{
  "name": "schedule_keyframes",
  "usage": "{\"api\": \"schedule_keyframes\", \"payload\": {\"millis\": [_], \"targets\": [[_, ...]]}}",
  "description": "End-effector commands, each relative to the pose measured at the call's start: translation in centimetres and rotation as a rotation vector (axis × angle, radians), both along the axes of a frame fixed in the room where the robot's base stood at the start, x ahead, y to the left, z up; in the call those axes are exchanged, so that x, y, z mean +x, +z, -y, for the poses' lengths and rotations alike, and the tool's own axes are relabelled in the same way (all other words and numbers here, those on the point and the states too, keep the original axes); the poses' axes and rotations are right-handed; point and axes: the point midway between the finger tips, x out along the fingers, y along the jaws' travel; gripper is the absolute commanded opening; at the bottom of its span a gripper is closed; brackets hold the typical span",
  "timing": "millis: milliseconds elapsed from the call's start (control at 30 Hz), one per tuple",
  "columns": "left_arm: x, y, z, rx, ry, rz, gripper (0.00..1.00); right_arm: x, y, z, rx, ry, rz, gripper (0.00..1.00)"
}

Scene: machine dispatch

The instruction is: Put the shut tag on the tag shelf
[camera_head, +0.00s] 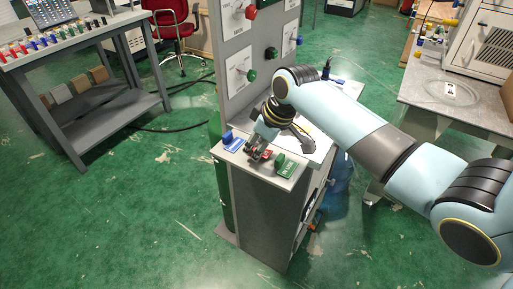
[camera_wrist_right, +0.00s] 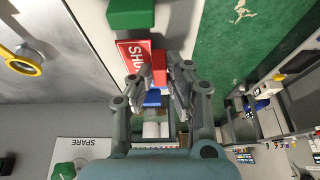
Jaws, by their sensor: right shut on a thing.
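The red shut tag (camera_head: 266,154), with a red raised grip, is at the front edge of the grey shelf top (camera_head: 256,173). In the right wrist view the lettering "SHU" shows on the shut tag (camera_wrist_right: 128,54). My right gripper (camera_head: 257,151) is shut on its red grip; its fingers also show on both sides of the grip in the wrist view (camera_wrist_right: 158,73). I cannot tell whether the tag rests on the shelf or is just above it. My left gripper is not in view.
A green tag (camera_head: 286,166) lies right of the shut tag and a blue tag (camera_head: 232,142) left of it. A grey panel (camera_head: 233,60) with dials and knobs rises behind. A workbench (camera_head: 75,42) stands at left. The green floor in front is clear.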

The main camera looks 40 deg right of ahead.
Motion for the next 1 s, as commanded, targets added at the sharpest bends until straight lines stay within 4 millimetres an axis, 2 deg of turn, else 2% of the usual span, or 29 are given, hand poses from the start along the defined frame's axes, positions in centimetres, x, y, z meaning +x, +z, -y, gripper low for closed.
{"api": "schedule_keyframes", "payload": {"millis": [100, 433, 467, 633, 867, 1000], "targets": [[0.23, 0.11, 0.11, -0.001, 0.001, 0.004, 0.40, 0.02, -0.76, -0.03, 0.001, -0.001, 0.001, 0.03], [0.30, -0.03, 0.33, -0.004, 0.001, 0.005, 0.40, 0.02, -1.08, -0.01, 0.001, -0.001, 0.002, 0.03], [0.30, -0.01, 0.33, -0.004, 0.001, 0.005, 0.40, 0.04, -1.07, -0.01, 0.000, -0.001, 0.002, 0.16], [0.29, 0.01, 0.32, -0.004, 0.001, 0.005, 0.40, 0.03, -1.02, 0.00, 0.001, -0.001, 0.002, 0.37], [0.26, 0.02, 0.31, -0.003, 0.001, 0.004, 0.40, 0.03, -0.98, 0.01, 0.001, -0.001, 0.002, 0.37], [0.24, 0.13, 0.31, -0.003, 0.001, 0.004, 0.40, -0.17, -0.16, 0.18, -0.001, 0.000, 0.004, 0.37]]}}
